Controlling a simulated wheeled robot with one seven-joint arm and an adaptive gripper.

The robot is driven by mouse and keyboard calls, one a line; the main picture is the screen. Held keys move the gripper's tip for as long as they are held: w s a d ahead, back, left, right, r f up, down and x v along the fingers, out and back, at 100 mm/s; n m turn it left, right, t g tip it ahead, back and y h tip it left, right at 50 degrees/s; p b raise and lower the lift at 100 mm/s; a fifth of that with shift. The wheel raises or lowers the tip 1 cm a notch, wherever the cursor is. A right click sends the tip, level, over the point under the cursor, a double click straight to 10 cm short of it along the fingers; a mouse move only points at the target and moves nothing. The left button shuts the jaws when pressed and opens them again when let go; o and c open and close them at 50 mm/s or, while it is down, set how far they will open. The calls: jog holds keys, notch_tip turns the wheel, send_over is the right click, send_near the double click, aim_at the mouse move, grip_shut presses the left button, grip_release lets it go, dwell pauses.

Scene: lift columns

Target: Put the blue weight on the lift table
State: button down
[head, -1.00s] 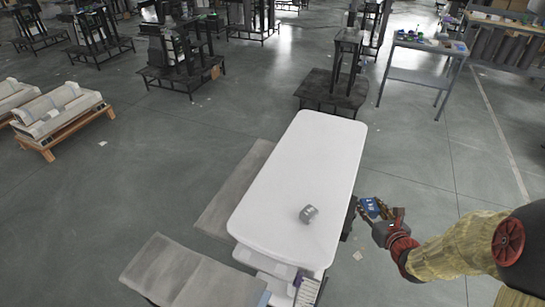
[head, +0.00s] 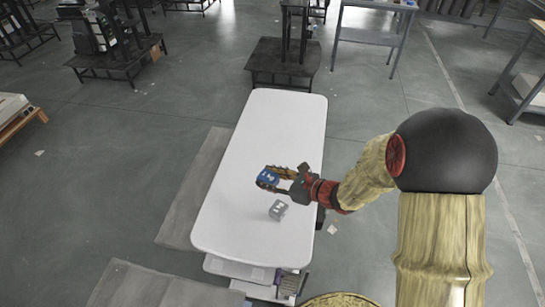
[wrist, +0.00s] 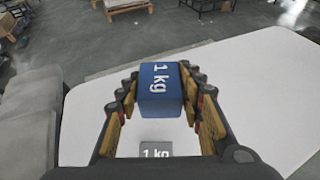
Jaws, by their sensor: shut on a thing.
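The blue weight (head: 268,177), marked "1 kg", is between the fingers of my gripper (head: 282,174). In the wrist view the blue weight (wrist: 160,90) sits between both fingers of my gripper (wrist: 163,92), which is shut on it. The lift table (head: 262,125) has a long white top with rounded corners. My gripper and the blue weight are over this top in the head view. I cannot tell the exact height of the weight above it.
A grey weight (head: 278,210) stands on the white top, just nearer than my gripper; it also shows in the wrist view (wrist: 156,149). The far part of the top is clear. Grey mats lie left of the table, and a dark stand (head: 283,62) is behind it.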

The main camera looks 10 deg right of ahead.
jog(key=w+d+f+b, duration=0.1)
jog(key=w+d+f, duration=0.1)
jog(key=w+f, duration=0.1)
jog(key=w+d+f+b, duration=0.2)
jog(key=w+d+f, duration=0.1)
jog(key=w+d+f+b, duration=0.1)
jog(key=w+d+f, duration=0.2)
jog(key=shift+w+d+b, duration=0.25)
jog(key=shift+w+b, duration=0.05)
jog(key=shift+w, duration=0.1)
jog(key=shift+w+d+f, duration=0.2)
jog(key=shift+f, duration=0.15)
jog(key=shift+w+f+b, duration=0.1)
jog(key=shift+f+b, duration=0.95)
jog(key=shift+f, duration=0.55)
jog(key=shift+f, duration=0.15)
jog(key=c, duration=1.2)
grip_release()
